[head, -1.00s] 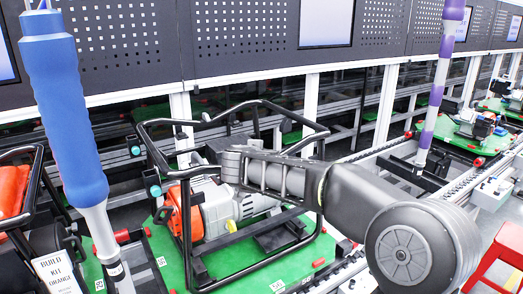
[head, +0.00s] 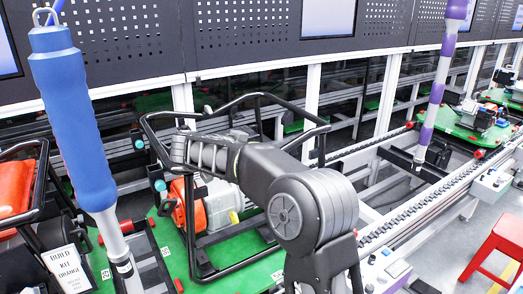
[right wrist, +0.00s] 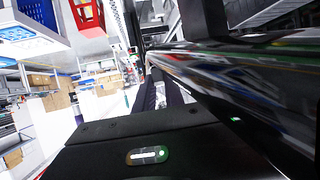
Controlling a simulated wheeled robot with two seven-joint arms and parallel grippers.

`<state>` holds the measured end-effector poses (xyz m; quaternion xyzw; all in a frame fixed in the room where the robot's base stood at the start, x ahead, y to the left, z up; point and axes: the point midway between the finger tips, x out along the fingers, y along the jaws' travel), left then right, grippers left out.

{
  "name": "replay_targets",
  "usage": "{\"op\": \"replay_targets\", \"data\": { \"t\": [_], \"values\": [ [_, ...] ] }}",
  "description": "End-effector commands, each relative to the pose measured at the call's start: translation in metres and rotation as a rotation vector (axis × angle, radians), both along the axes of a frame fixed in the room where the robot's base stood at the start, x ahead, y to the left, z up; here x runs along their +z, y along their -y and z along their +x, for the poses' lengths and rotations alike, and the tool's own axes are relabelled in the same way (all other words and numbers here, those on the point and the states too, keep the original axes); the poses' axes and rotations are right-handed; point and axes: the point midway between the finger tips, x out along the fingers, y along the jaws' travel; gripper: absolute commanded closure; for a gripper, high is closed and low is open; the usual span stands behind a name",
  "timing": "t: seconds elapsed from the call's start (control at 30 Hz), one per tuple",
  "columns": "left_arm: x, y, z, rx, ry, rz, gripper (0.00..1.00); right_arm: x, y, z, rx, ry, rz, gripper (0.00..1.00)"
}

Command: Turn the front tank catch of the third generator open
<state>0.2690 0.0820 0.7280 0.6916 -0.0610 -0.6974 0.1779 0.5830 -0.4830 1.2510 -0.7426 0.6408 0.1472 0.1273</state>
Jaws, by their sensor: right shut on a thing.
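A generator with a black tube frame (head: 272,97), a grey engine (head: 222,205) and an orange part (head: 186,207) stands on a green pallet (head: 172,250). My right arm crosses over it from the lower right. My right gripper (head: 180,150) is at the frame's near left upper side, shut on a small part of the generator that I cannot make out. The right wrist view shows the dark gripper (right wrist: 160,92) close beside a thick, shiny black tube (right wrist: 240,85). The front tank catch cannot be picked out in either view. My left gripper is not in view.
An orange-tanked generator (head: 15,190) with a "BUILD KIT ORANGE" card (head: 66,266) stands at left. A conveyor rail (head: 425,205) and red stool (head: 496,245) are at right.

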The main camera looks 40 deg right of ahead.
Motion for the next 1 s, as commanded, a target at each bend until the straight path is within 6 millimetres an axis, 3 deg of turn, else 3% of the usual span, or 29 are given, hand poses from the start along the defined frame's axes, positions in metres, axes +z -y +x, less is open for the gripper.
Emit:
{"op": "replay_targets", "data": {
  "t": [0.33, 0.37, 0.63, 1.0],
  "values": [
    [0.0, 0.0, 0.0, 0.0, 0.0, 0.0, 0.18, -0.0003, -0.0001, 0.0001, -0.004, 0.0, 0.002, 1.0],
    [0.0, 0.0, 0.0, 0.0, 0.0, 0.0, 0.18, -0.0003, -0.0001, 0.0001, -0.004, 0.0, 0.002, 0.86],
    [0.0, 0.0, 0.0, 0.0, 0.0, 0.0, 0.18, -0.0001, 0.0001, 0.0, -0.004, -0.001, 0.001, 0.65],
    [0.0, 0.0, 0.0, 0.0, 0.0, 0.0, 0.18, 0.0013, -0.0037, 0.0002, -0.002, -0.001, 0.0, 0.65]
  ]
}}
